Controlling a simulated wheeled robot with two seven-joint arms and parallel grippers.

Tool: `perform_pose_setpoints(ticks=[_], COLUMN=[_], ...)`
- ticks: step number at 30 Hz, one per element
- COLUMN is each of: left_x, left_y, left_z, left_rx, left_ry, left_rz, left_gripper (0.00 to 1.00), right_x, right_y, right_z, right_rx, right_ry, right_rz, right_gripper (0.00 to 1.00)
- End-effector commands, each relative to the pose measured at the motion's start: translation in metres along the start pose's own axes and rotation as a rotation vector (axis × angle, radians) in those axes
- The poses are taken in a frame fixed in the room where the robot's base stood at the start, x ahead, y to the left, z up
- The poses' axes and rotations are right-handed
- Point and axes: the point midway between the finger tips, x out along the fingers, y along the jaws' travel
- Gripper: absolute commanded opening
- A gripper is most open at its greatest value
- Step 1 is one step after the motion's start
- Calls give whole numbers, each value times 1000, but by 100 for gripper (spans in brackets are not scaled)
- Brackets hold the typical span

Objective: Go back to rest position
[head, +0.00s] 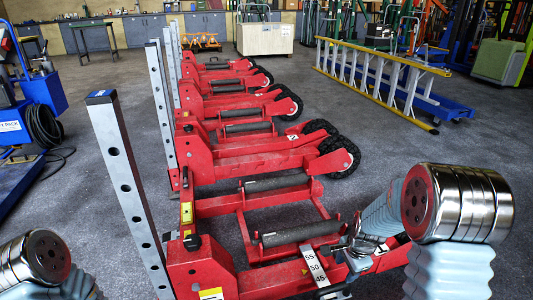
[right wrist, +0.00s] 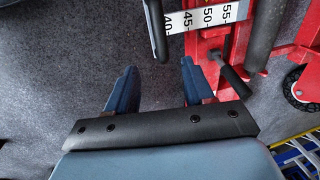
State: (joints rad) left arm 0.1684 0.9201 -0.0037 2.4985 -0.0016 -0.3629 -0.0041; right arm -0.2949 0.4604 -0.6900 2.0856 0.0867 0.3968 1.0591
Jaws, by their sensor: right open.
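The nearest red trolley jack (head: 205,265) stands on the grey floor, with black rollers and a grey perforated upright post at its left. Its white number scale (head: 318,270) also shows in the right wrist view (right wrist: 215,16). My right gripper (head: 352,248) is by the jack's right part, partly hidden by my arm. In the right wrist view its two blue fingers (right wrist: 160,85) are apart with only floor between them. A black-ended lever (right wrist: 155,30) lies beyond the fingertips, and a second black lever (right wrist: 235,82) is beside the right finger. My left gripper is outside the views.
More red jacks (head: 235,105) stand in a row behind. A yellow-and-grey ladder (head: 375,75) lies on a blue frame at the right. A blue machine with a black hose (head: 43,125) is at the left. Open floor (head: 100,215) lies left of the jacks.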

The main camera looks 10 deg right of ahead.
Motion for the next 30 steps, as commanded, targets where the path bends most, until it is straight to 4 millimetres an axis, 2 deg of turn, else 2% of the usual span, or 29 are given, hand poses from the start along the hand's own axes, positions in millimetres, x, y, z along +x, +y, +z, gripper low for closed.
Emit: perform_pose_setpoints(ticks=[2, 5, 6, 9, 12, 16, 20, 30], left_x=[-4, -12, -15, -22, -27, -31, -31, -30], left_y=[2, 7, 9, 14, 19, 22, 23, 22], left_z=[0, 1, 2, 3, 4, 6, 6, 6], left_rx=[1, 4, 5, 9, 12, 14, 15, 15], left_ry=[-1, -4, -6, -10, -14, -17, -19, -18], left_rz=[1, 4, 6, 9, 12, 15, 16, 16], left_gripper=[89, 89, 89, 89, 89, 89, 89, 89], right_x=[16, 52, 68, 98, 110, 110, 108, 109], right_y=[10, 36, 51, 92, 127, 155, 163, 162], right_z=[13, 49, 68, 120, 168, 212, 228, 228], right_rx=[-93, -345, -466, -761, -998, -1189, -1256, -1260], right_ry=[-8, -45, -72, -162, -254, -332, -354, -351], right_rz=[22, 50, 55, 37, -19, -106, -149, -151], right_gripper=[52, 52, 52, 52, 52, 52, 52, 52])
